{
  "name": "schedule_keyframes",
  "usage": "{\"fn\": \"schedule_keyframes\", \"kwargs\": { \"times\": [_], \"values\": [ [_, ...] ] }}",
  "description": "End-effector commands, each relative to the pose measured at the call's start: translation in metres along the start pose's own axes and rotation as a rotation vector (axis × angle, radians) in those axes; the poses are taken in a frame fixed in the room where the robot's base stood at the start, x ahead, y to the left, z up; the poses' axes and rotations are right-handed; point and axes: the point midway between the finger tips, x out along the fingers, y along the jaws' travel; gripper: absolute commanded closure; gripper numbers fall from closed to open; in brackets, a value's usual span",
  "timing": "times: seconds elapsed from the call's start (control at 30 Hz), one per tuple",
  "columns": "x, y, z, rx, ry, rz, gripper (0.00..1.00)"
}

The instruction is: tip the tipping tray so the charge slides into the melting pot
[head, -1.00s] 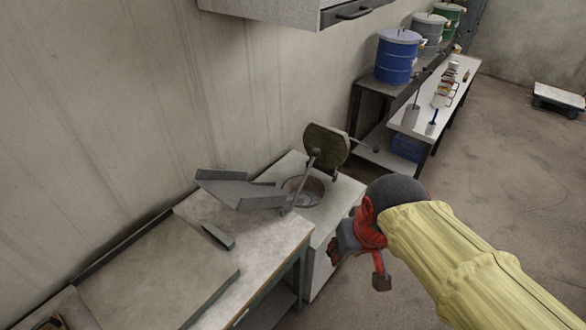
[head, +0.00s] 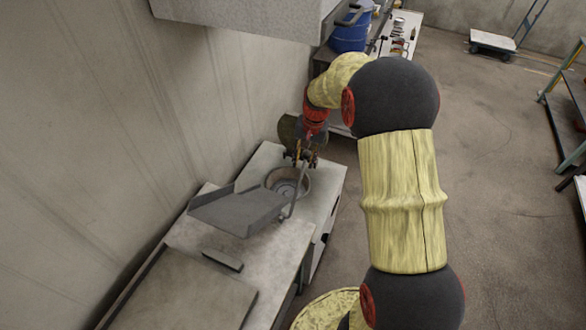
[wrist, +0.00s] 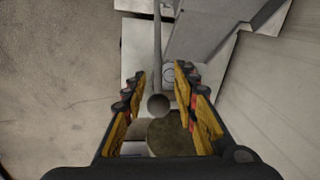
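The grey tipping tray (head: 238,208) stands over the bench beside the melting pot (head: 309,188), sloping; it shows at the top of the wrist view (wrist: 206,30). I cannot make out a charge on it. A thin lever (head: 295,190) rises beside the tray and pot. In the wrist view the lever (wrist: 157,45) ends in a dark ball knob (wrist: 159,105). My gripper (wrist: 158,78) is open, with the knob between its fingers in the picture; I cannot tell whether they touch.
A short dark bar (head: 222,260) lies on the bench in front of the tray. A wall cabinet (head: 240,18) hangs above. A blue drum (head: 350,32) and a shelf stand beyond the pot.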

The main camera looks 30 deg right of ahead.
Motion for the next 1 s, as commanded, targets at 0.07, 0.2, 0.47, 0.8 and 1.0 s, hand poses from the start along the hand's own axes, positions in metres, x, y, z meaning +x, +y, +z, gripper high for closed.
{"fn": "schedule_keyframes", "kwargs": {
  "times": [0.07,0.2,0.47,0.8,1.0],
  "values": [
    [0.005,0.001,0.003,0.018,-0.006,0.002,0.71],
    [0.017,0.001,0.003,0.023,-0.007,0.003,0.71],
    [0.057,0.002,0.004,0.023,-0.008,0.003,0.71],
    [0.08,0.001,0.003,0.021,-0.005,0.002,0.71],
    [0.08,0.001,0.003,0.021,-0.005,0.002,0.71]
  ]
}}
